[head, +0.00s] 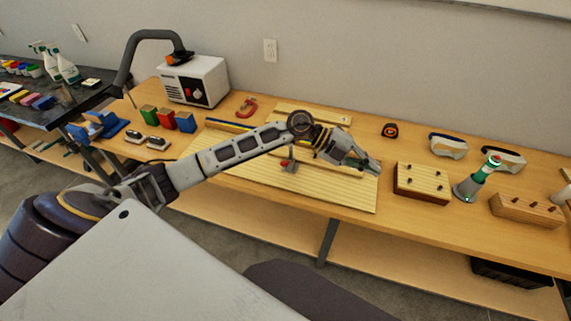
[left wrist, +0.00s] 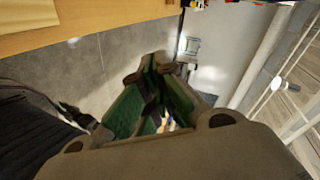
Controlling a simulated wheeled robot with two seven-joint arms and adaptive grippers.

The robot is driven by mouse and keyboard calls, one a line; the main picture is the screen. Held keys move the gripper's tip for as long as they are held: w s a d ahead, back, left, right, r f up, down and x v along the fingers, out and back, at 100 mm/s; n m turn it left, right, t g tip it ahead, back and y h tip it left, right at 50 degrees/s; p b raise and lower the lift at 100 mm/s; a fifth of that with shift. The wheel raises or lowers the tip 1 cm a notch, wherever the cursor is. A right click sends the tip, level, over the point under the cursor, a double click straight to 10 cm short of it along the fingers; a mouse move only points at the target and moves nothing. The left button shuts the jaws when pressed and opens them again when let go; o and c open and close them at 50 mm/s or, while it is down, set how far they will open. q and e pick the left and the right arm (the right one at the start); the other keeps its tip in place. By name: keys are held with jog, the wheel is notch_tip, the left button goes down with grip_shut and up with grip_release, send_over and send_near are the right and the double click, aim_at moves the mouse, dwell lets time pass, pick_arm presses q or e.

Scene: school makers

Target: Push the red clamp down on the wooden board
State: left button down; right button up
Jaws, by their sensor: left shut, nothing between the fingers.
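The wooden board (head: 300,190) lies on the workbench in the middle of the head view. A small metal clamp with a red part (head: 285,164) stands on it, just below my left forearm; its exact pose is too small to tell. My left arm reaches across above the board. My left gripper (head: 370,165) is shut and empty over the board's right end, apart from and to the right of the clamp. My right gripper is out of view.
A red C-shaped clamp (head: 247,107) lies behind the board. A white box-shaped device (head: 195,82) and coloured blocks (head: 167,120) stand left.

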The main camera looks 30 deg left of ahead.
pick_arm(q)
jog(key=a+f+g+y, duration=0.1)
jog(key=a+y, duration=0.3)
jog(key=a, duration=0.5)
jog(key=a+f+n+g+y, duration=0.1)
jog(key=a+y, duration=0.3)
jog(key=a, duration=0.4)
jog(key=a+f+g+y, duration=0.1)
jog(key=a+y, duration=0.3)
jog(key=a, duration=0.5)
jog(key=shift+w+a+f+n+y, duration=0.3)
jog(key=shift+w+a+f+n, duration=0.1)
jog(key=shift+f, duration=0.1)
jog(key=shift+a+r, duration=0.15)
jog(key=shift+a, duration=0.4)
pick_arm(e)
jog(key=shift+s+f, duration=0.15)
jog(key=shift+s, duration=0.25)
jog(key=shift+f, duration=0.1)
